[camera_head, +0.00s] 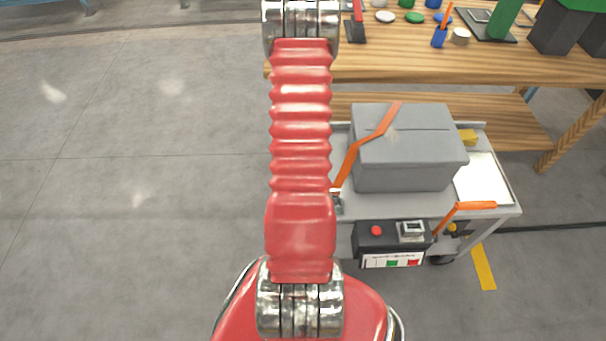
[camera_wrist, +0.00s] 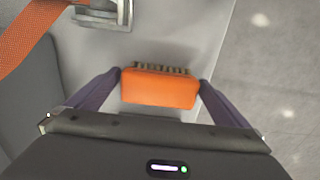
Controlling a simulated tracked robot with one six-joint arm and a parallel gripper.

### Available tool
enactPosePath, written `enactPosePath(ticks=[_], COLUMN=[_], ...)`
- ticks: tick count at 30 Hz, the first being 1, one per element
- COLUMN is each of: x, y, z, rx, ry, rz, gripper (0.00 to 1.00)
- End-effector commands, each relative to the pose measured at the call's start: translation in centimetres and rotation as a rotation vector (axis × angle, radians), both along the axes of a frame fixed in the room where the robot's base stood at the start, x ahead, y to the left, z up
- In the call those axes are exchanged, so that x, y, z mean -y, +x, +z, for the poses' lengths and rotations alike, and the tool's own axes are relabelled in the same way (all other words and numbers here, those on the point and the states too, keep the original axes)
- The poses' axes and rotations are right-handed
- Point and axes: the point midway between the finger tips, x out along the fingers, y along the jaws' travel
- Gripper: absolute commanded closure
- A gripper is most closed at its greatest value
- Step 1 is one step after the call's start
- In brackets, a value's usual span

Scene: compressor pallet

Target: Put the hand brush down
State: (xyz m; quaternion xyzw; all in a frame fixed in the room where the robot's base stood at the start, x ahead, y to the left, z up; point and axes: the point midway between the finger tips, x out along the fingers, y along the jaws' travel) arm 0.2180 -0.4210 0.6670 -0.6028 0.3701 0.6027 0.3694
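The hand brush (camera_wrist: 158,88) has an orange block with dark bristles along its far edge in the wrist view. My gripper (camera_wrist: 161,82) has one dark finger against each end of the block and is shut on it. The brush is over the light grey top near its right edge, with floor beyond. I cannot tell whether it touches the surface. In the head view my arm hides the gripper and the brush.
A grey cart (camera_head: 395,206) carries a grey case (camera_head: 405,165) with an orange strap (camera_head: 367,143). A metal buckle (camera_wrist: 104,14) is ahead of the brush. A black control box (camera_head: 390,243) is at the cart's front. A wooden workbench (camera_head: 450,68) stands behind. Floor at left is clear.

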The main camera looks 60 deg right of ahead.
Motion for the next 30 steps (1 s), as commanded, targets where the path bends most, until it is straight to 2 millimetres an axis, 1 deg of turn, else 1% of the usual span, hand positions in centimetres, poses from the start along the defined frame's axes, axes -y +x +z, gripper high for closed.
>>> enactPosePath(ticks=[8,13,17,30], x=[0.0,0.1,0.1,0.1], y=[0.0,0.0,0.0,0.0], z=[0.2,1.2,2.7,8.7], rx=[0.0,0.001,0.001,0.001], ry=[-0.001,-0.002,-0.003,-0.003], rz=[0.0,0.0,0.0,0.0], gripper=[0.0,0.0,0.0,0.0])
